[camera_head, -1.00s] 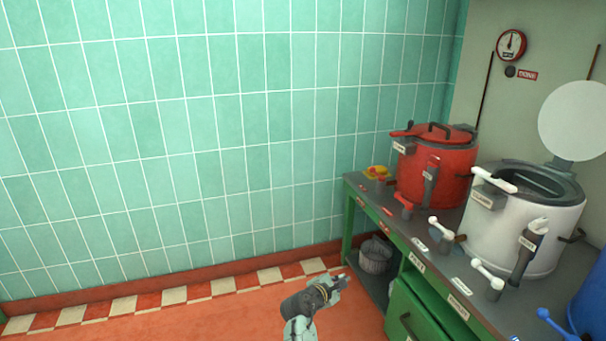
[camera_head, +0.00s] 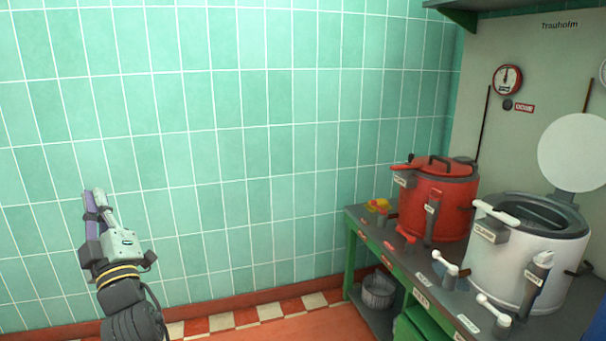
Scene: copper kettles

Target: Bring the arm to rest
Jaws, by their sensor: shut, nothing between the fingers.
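My gripper (camera_head: 97,194) is at the lower left of the head view, raised in front of the green tiled wall. Its fingers point up and lie together, with nothing held between them. My arm comes up from the bottom edge of the picture below it. The gripper is well to the left of the bench and touches nothing that I can see.
A green bench (camera_head: 350,245) stands at the right. On it are a red kettle (camera_head: 455,210) and a white kettle (camera_head: 500,265) with its round lid raised. A wire basket (camera_head: 379,291) sits on the lower shelf. The space before the tiled wall (camera_head: 250,150) is clear.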

